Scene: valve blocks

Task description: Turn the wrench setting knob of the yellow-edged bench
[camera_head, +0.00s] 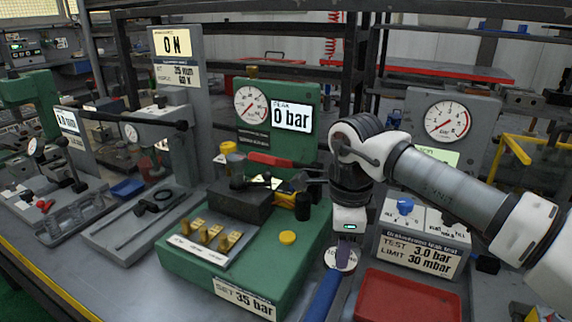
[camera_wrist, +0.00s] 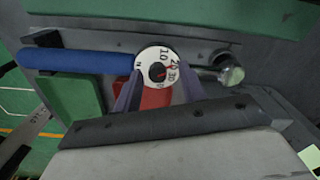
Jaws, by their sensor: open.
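The torque wrench has a blue handle (camera_head: 323,294) and a round white numbered dial (camera_head: 334,262) with a dark setting knob in its middle. In the wrist view the wrench's blue handle (camera_wrist: 75,62) points left, and the knob (camera_wrist: 157,72) shows between the fingertips. My gripper (camera_head: 343,252) is over the dial, pointing down. In the wrist view my gripper (camera_wrist: 158,92) is open, one finger on each side of the knob; contact cannot be told. My gripper partly hides the dial in the head view. The bench (camera_head: 75,298) has a yellow front edge.
A green test block (camera_head: 195,268) with brass fittings and a 0 bar display stands left of the wrench. A red tray (camera_head: 408,296) lies close on the right. A grey leak-test unit (camera_head: 420,262) with a blue knob stands behind the tray.

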